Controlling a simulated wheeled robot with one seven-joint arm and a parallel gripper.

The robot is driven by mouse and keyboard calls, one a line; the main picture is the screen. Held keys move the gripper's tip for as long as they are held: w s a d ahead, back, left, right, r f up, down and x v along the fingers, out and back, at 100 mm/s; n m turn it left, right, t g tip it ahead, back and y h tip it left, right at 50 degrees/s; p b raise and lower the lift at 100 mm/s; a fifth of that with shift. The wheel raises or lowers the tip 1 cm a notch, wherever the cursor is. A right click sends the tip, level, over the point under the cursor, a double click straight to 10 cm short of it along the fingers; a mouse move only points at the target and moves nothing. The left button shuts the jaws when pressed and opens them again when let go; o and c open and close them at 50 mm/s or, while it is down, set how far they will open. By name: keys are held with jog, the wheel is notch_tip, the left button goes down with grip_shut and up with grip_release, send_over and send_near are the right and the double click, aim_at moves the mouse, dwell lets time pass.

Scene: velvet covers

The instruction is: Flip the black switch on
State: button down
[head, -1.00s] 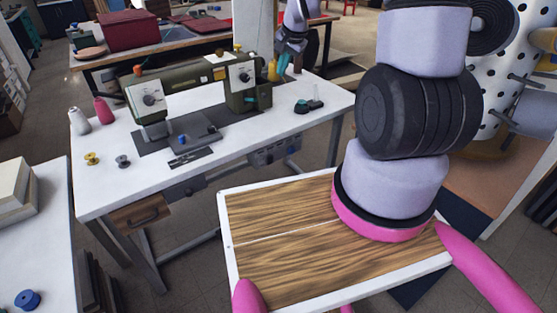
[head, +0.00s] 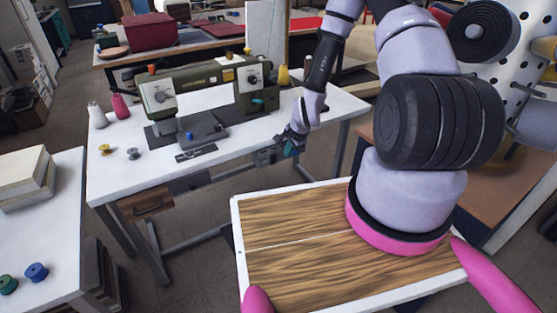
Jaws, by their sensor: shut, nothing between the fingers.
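A dark control box (head: 263,158) hangs under the front edge of the white sewing table (head: 115,185). A black switch cannot be made out on it at this size, and my gripper partly covers the box. My gripper (head: 289,148) is shut and empty, pointing down at the table's front edge, just right of and over the box. I cannot tell whether it touches the box. A green sewing machine (head: 205,82) stands on the table, left of and behind my gripper.
White (head: 97,115) and pink (head: 121,105) thread cones and two bobbins (head: 133,153) stand at the table's left. A wooden drawer (head: 147,203) hangs below. A side table with books (head: 27,180) and spools (head: 36,271) is at left. Floor is clear between the tables.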

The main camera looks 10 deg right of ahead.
aim_at(277, 157)
dwell(0.3)
jog(key=w+f, duration=0.2)
jog(key=f, duration=0.1)
jog(key=w+a+f, duration=0.1)
jog(key=w+f, duration=0.1)
jog(key=w, duration=0.1)
jog(key=w+a+f, duration=0.1)
jog(key=w+f, duration=0.1)
jog(key=f, duration=0.1)
jog(key=shift+w+a+f, duration=0.25)
jog(key=shift+w+f, duration=0.05)
jog(key=shift+f, duration=0.05)
jog(key=shift+w, duration=0.1)
